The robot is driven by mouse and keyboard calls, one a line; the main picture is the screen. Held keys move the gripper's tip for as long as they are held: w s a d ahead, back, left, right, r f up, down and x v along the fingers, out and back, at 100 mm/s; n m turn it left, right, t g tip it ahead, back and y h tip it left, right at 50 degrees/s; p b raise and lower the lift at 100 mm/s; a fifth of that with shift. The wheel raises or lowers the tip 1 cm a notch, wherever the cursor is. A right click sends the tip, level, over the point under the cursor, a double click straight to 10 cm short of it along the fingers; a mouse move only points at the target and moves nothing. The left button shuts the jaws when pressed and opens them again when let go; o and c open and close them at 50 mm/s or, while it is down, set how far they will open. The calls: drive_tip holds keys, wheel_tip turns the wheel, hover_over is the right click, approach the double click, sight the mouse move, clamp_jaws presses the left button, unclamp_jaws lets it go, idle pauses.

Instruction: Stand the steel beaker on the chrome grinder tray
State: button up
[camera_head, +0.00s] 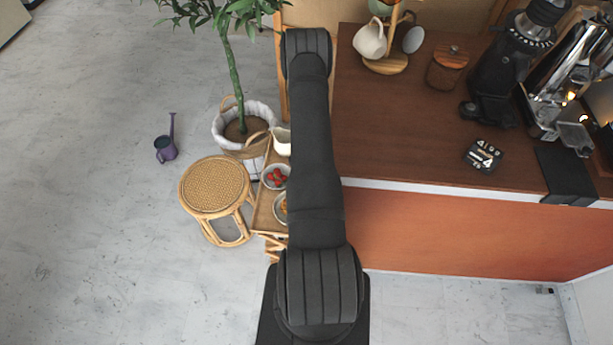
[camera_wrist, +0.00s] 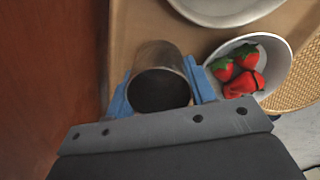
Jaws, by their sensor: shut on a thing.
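The steel beaker (camera_wrist: 158,56) shows in the wrist view, its dark open mouth facing the camera. The blue fingers of my gripper (camera_wrist: 161,88) are shut on it, one on each side. I cannot tell whether its base touches the wooden surface below. In the head view my arm hides both the gripper and the beaker. The black grinder (camera_head: 497,85) stands on the brown counter at the upper right. A small round dark tray (camera_head: 469,110) shows at its foot; I cannot make out a chrome finish.
A wooden stand (camera_wrist: 140,22) carries a bowl of strawberries (camera_wrist: 278,62) just right of the beaker and a pale dish (camera_wrist: 225,20) beyond. The counter (camera_head: 400,135) has clear room left of the grinder.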

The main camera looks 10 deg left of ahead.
wheel_tip(320, 180, down, 2)
drive_tip(key=shift+f, duration=0.25)
drive_tip(key=shift+d+f, duration=0.2)
drive_tip(key=shift+f, duration=0.05)
drive_tip(key=shift+f, duration=0.15)
drive_tip(key=o, duration=0.7)
